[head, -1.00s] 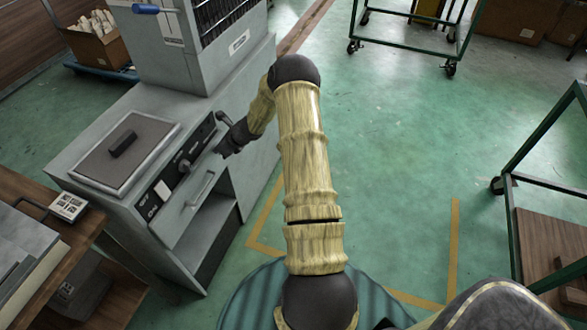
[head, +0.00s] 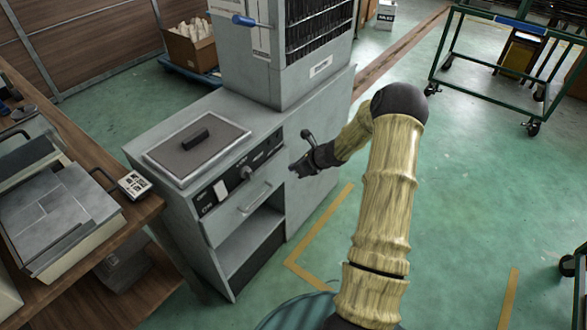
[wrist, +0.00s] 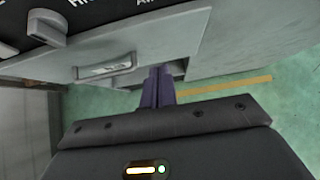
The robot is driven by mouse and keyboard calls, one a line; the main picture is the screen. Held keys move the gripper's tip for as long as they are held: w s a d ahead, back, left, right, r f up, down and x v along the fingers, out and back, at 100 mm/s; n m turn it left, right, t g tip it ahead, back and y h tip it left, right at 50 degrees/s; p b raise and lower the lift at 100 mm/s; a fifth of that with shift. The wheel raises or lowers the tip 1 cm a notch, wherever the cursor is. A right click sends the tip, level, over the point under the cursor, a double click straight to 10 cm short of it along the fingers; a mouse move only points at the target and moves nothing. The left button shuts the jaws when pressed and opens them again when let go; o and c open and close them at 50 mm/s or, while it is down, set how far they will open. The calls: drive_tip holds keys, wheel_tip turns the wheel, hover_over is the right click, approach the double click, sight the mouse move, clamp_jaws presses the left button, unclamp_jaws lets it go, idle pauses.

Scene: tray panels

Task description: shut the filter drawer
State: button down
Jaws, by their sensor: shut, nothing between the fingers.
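The filter drawer appears to be the grey front (head: 232,212) with a bar handle (head: 255,197), below the black control strip of the grey cabinet. I cannot tell how far it stands out. In the wrist view, the drawer front (wrist: 175,50) and its handle (wrist: 105,68) lie ahead, left of and above my fingers. My gripper (head: 295,168) is at the drawer's right end in the head view. Its dark fingers (wrist: 157,75) are shut and empty, near the drawer's lower edge. I cannot tell whether they touch it.
An open compartment (head: 250,240) lies below the drawer. A dark knob (head: 247,172) and a lever (head: 308,136) stick out nearby. A wooden bench (head: 75,260) stands on the left. Green floor (head: 470,190) is free on the right, before a green trolley frame (head: 490,95).

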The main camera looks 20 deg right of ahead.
drive_tip(key=v, duration=0.6)
drive_tip(key=shift+d+r, duration=0.2)
drive_tip(key=shift+d, duration=0.05)
drive_tip(key=shift+s, duration=0.2)
drive_tip(key=s+a+r+n+g, duration=0.3)
drive_tip(key=s+a+r+n, duration=0.1)
drive_tip(key=a+n, duration=0.4)
drive_tip(key=s+a+r+n+g+h, duration=0.15)
drive_tip(key=s+a+r+n, duration=0.35)
drive_tip(key=s+n, duration=0.55)
drive_tip(key=s+a+r+n+g+h, duration=0.1)
drive_tip(key=s+a+r+n+h, duration=0.3)
drive_tip(key=s+n, duration=0.6)
wheel_tip(320, 180, up, 14)
drive_tip(key=n+y+p, duration=0.1)
drive_tip(key=p, duration=1.3)
drive_tip(key=shift+w+a+r+p, duration=0.2)
drive_tip(key=shift+w+a+p, duration=0.15)
drive_tip(key=shift+a, duration=0.15)
